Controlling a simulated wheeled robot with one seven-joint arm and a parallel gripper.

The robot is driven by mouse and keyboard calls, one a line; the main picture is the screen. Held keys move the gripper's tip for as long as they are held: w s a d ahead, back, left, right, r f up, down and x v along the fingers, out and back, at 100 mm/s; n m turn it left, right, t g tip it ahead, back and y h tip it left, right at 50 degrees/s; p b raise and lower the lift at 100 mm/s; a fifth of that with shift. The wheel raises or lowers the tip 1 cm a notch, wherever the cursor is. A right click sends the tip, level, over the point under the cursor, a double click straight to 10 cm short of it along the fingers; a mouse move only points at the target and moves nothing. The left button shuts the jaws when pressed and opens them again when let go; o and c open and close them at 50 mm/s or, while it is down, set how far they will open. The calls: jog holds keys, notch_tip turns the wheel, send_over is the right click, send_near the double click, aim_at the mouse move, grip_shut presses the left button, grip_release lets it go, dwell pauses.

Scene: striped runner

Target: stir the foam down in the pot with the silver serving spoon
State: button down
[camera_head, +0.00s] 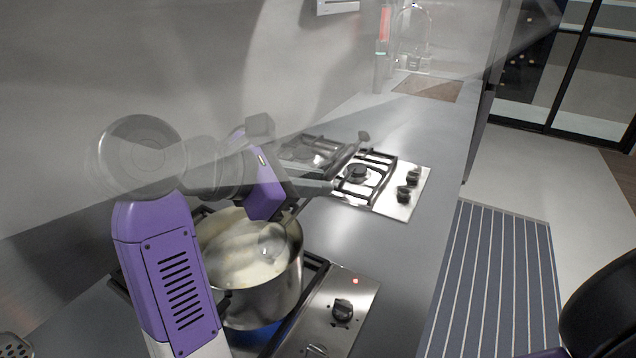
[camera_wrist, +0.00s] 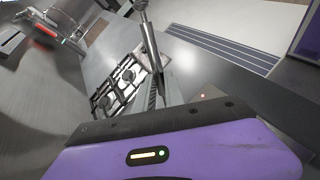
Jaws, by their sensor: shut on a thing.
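The steel pot (camera_head: 268,297) stands on the near hob in the head view, with pale foam (camera_head: 232,262) covering the contents I can see. My purple gripper (camera_head: 322,187) is above and beyond the pot's right rim, its fingers pointing right. It is shut on the silver serving spoon (camera_head: 352,148), which slants up and away over the far hob. In the wrist view the spoon (camera_wrist: 151,45) runs up from the fingers (camera_wrist: 166,88) to the top edge. My arm hides part of the pot's left side.
A blue glow shows under the pot, and a red light (camera_head: 355,281) is lit by the near hob's knob (camera_head: 343,310). The far hob (camera_head: 384,190) has black grates and no pot. Grey counter beyond it is clear up to a brown board (camera_head: 428,87).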

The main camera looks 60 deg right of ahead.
jog(key=shift+w+a+f+b, duration=0.2)
jog(key=shift+w+f+b, duration=0.15)
jog(key=shift+f+b, duration=0.3)
jog(key=shift+w+a+f+b, duration=0.15)
jog(key=shift+w+f+b, duration=0.25)
jog(key=shift+b, duration=0.35)
jog(key=shift+s, duration=0.1)
jog(key=shift+f+b, duration=0.15)
jog(key=shift+b, duration=0.35)
dwell(0.3)
